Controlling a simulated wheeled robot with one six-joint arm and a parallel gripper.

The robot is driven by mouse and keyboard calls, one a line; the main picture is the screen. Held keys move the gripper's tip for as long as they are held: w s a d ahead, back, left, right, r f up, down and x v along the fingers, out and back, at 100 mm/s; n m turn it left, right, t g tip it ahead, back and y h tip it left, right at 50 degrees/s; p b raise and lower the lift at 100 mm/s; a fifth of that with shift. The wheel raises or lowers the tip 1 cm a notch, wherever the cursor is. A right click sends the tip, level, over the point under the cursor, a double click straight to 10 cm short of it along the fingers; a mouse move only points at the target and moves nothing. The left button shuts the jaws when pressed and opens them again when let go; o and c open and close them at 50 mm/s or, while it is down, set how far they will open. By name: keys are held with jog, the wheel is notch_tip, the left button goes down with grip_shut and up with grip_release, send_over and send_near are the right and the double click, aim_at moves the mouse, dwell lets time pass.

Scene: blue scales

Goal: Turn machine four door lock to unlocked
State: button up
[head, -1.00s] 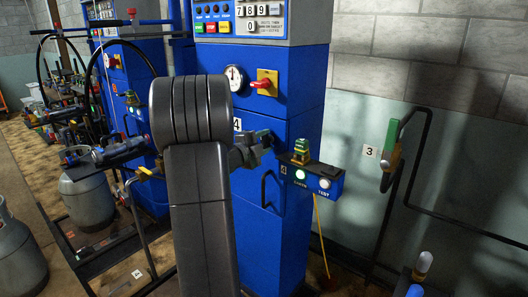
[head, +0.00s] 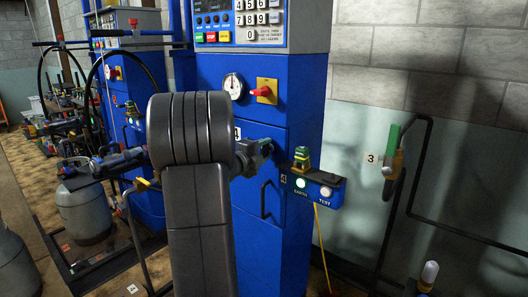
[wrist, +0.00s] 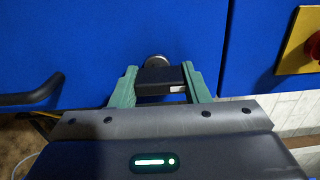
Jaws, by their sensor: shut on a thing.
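Machine four is a blue cabinet (head: 300,120) with a "4" label partly hidden by my arm. Its blue door (head: 278,200) is closed and has a dark bar handle (head: 264,199). My gripper (head: 266,148) is at the upper part of the door in the head view and hides the lock there. In the wrist view my gripper (wrist: 159,70) has its green fingers on both sides of the lock's dark block-shaped knob (wrist: 155,78), shut on it. A round silver part (wrist: 156,61) shows behind the knob. Whether the lock stands locked or unlocked cannot be read.
A red rotary switch (head: 260,92) on a yellow plate and a round gauge (head: 233,86) sit above the door. A small blue box (head: 313,189) with lit buttons juts out right of the door. Gas cylinders (head: 84,212) stand at left.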

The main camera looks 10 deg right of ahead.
jog(key=o, duration=1)
jog(key=v, duration=1.3)
jog(key=shift+s+a+p, duration=0.25)
jog(key=shift+s+p, duration=0.05)
jog(key=x, duration=1.3)
jog(key=shift+w+d, duration=0.3)
